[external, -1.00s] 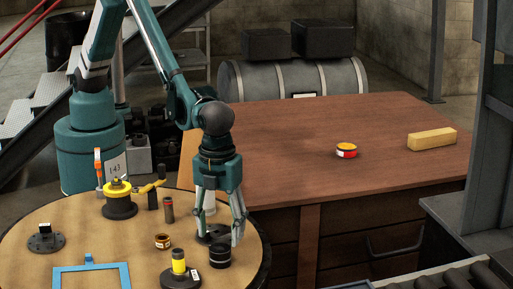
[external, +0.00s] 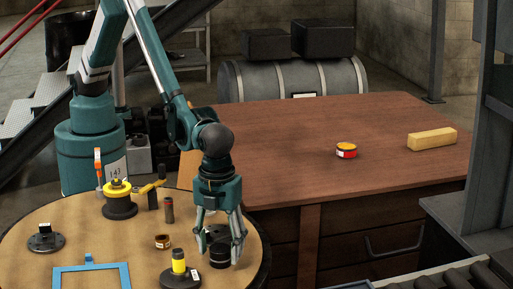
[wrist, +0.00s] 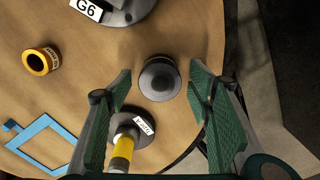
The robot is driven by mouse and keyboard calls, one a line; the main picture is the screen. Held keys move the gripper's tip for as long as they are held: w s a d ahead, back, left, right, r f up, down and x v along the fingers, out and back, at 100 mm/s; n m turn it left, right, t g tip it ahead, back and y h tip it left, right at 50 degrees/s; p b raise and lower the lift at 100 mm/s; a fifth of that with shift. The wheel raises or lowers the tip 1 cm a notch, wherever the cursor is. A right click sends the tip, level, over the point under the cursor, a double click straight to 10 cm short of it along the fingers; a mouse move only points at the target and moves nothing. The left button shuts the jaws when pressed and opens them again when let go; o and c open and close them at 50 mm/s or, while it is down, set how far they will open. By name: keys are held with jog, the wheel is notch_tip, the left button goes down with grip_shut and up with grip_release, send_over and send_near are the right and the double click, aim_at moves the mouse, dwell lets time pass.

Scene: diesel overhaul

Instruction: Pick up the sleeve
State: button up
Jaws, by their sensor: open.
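A short black cylinder (external: 219,257) with a pale band stands upright on the round table near its right edge. In the wrist view it shows from above as a dark round top (wrist: 159,78). My gripper (external: 221,252) points down, open, with its fingers on either side of this cylinder; I see gaps beside it in the wrist view. A short hollow orange-brown ring (external: 162,241) sits to the left, apart from my gripper; the wrist view shows its open bore (wrist: 40,61). No label tells which of these two is the sleeve.
A blue frame (external: 92,272) lies at the front left.

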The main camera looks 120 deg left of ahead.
aim_at(218, 253)
jog(key=shift+f, duration=0.5)
jog(key=c, duration=1.2)
jog(key=shift+o, duration=0.2)
jog(key=shift+r, duration=0.15)
notch_tip(218, 253, up, 10)
jog(key=shift+f+p, duration=0.1)
jog(key=shift+p, duration=0.9)
